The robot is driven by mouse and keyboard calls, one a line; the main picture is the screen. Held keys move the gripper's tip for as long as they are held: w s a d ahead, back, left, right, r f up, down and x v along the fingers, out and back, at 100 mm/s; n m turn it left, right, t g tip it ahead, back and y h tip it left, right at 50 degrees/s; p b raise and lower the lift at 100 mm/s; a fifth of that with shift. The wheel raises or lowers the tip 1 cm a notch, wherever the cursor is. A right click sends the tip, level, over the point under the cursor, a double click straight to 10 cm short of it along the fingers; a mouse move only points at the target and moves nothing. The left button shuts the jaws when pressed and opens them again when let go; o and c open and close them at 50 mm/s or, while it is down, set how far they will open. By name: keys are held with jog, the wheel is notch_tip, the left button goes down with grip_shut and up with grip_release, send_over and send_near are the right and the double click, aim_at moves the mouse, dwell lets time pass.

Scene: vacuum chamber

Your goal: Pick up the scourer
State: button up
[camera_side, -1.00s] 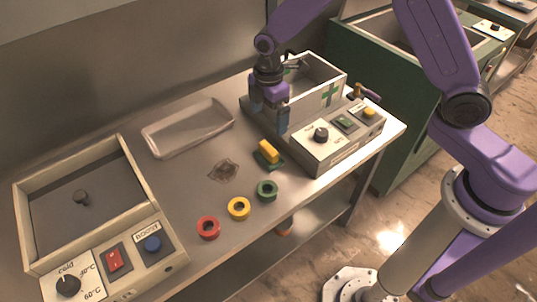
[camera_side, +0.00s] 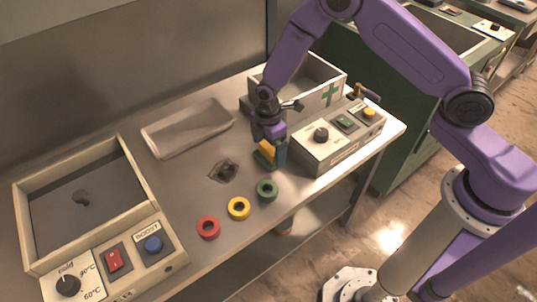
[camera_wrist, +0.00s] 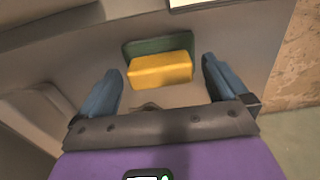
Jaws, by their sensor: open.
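The scourer is a yellow block (camera_side: 266,153) on a flat green pad (camera_wrist: 140,46). It lies on the grey bench between the rings and the grey control box. My gripper (camera_side: 270,158) is low over it, pointing down, with blue fingers apart. In the wrist view, my gripper (camera_wrist: 160,65) is open, and the yellow block (camera_wrist: 160,69) shows between and slightly beyond the fingertips, with a gap on each side. I cannot tell whether the fingertips reach down to its height.
Red (camera_side: 208,228), yellow (camera_side: 238,208) and green (camera_side: 267,190) rings lie in front. A dark stain (camera_side: 223,171) and a clear tray (camera_side: 188,128) are to the left. The control box (camera_side: 335,137) stands close on the right. A basin (camera_side: 84,190) is far left.

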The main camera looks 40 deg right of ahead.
aim_at(268, 147)
jog(key=shift+f, duration=0.25)
jog(key=c, duration=1)
jog(key=shift+r, duration=0.1)
jog(key=shift+o, duration=0.2)
jog(key=shift+r, duration=0.5)
notch_tip(268, 147, up, 2)
jog(key=shift+r, duration=0.15)
jog(key=s+d+r, duration=0.2)
jog(key=s+r, duration=0.2)
jog(key=s, duration=0.2)
jog(key=s+d+r, duration=0.2)
jog(key=s+r, duration=0.3)
jog(key=s, duration=0.2)
jog(key=shift+d+r, duration=0.25)
jog(key=shift+d, duration=0.15)
jog(key=shift+s, duration=0.1)
